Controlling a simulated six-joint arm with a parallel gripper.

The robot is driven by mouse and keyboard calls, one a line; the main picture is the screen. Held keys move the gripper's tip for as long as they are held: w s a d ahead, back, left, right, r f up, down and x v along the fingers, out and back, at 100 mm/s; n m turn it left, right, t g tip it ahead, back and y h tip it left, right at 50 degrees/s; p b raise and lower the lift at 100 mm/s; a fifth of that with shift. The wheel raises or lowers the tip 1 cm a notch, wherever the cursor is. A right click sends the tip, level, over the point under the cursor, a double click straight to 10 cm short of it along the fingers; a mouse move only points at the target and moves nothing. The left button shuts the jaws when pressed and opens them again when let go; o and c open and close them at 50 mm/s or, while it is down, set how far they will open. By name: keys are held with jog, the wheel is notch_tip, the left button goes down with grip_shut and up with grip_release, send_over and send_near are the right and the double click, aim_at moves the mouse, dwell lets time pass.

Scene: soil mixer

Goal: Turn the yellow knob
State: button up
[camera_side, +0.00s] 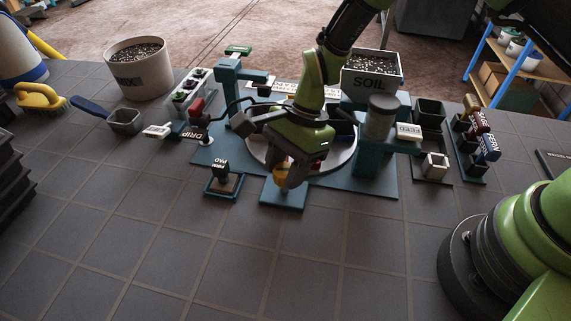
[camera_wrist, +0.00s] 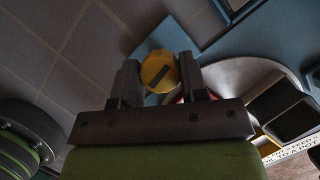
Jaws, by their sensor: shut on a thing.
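The yellow knob (camera_wrist: 159,71) is round with a dark bar across its face. In the wrist view it sits between the two fingers of my gripper (camera_wrist: 160,80), which are shut on its sides. In the side view the yellow knob (camera_side: 281,175) shows only partly, low between the fingers of my gripper (camera_side: 283,178), above a blue mount (camera_side: 283,197) at the front of the mixer base. My gripper hides most of the knob there.
A round turntable (camera_side: 345,157) lies behind my gripper. A SOIL box (camera_side: 371,83) stands at the back. A FEED post (camera_side: 380,118) stands to the right and a small PAD stamp (camera_side: 221,173) to the left.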

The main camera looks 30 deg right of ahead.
jog(key=shift+m+t, duration=0.3)
jog(key=shift+m, duration=0.6)
jog(key=o, duration=0.9)
jog(key=v, duration=1)
jog(key=shift+s, duration=0.15)
